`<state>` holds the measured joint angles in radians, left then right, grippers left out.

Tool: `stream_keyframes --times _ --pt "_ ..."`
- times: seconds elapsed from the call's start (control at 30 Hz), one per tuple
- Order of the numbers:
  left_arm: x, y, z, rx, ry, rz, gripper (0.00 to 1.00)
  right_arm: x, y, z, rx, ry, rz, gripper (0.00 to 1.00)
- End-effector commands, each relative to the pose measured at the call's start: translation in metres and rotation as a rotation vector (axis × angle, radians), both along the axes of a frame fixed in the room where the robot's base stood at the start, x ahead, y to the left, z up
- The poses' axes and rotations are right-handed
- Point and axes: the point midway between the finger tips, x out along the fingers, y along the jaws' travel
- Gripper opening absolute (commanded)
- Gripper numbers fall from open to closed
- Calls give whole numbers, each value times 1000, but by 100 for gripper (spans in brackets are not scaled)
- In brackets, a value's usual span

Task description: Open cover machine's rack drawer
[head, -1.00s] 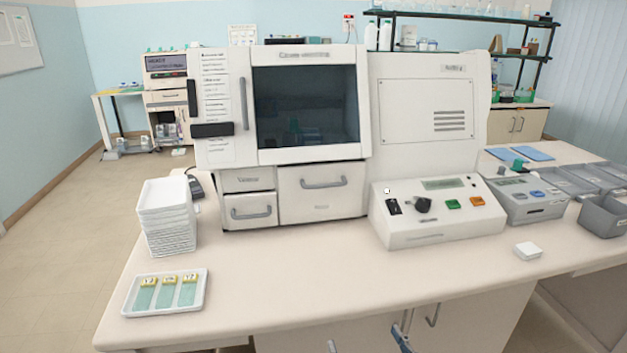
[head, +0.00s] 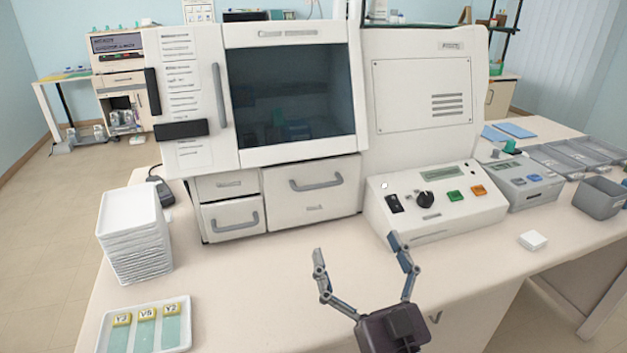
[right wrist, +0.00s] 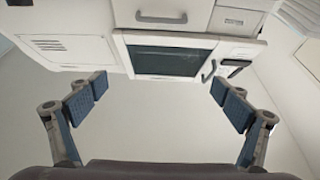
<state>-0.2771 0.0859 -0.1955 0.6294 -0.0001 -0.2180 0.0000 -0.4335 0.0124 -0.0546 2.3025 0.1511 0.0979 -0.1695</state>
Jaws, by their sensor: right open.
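The white cover machine (head: 418,157) stands on the bench. Below its dark window are a wide drawer (head: 275,208) with a grey bar handle (head: 316,184) and two small stacked drawers (head: 208,222). All look shut. I cannot read which one is the rack drawer. The right wrist view shows the machine upside down, with the wide drawer (right wrist: 190,20) at the top. My right gripper (head: 357,249) is open and empty, in front of and below the wide drawer, apart from its handle. It also shows in the right wrist view (right wrist: 160,87). My left gripper is out of view.
A stack of white trays (head: 134,240) and a tray with several slides (head: 187,342) stand at the left. A control box (head: 435,224) with knob and buttons sits right of the drawers. A small white block (head: 533,240) lies further right. The bench before the drawers is clear.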

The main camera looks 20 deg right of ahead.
Motion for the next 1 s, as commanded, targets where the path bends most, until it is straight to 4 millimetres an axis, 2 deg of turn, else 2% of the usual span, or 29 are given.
stream_keyframes --times 0.2,0.33,0.47,0.73,1.0 --pt "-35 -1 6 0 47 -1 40 33 1 3 0 -2 0 94" --pt "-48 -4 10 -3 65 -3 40 58 2 2 1 -1 0 94" --pt "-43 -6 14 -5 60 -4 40 83 3 2 1 -1 0 94" --pt "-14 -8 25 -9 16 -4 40 136 5 2 0 0 0 94" --pt "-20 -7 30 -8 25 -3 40 182 6 0 0 1 0 94"
